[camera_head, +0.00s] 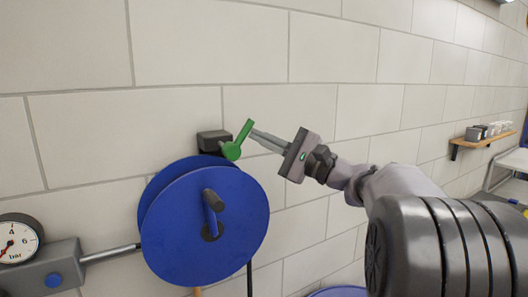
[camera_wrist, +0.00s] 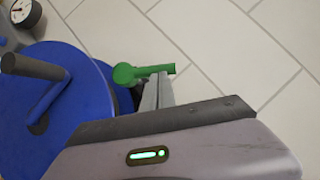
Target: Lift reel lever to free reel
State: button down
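The green reel lever (camera_head: 240,138) sits above the blue reel (camera_head: 183,235), on a dark bracket (camera_head: 211,141) on the wall. The lever slants up and to the right from its round pivot. My gripper (camera_head: 254,135) comes in from the right, its fingertips right at the lever's right side near its free end. In the wrist view, the fingers (camera_wrist: 158,84) lie close together and end at the green lever (camera_wrist: 148,72). They look shut, with nothing visible between them; whether they touch the lever is unclear. The blue reel (camera_wrist: 90,95) shows at left in the wrist view.
A pressure gauge (camera_head: 18,241) and a grey block (camera_head: 45,268) with a pipe are left of the reel. A dark crank handle (camera_head: 212,200) sticks out of the reel's front. A wooden shelf (camera_head: 480,138) is far right. The tiled wall (camera_head: 200,45) above is clear.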

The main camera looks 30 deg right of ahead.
jog(key=shift+a+r+n+g+b, duration=0.25)
jog(key=shift+r+n+g, duration=0.1)
jog(key=shift+n, duration=0.3)
jog(key=shift+a+r+n+g+b, duration=0.2)
jog(key=shift+n+g, duration=0.15)
jog(key=shift+n, duration=0.3)
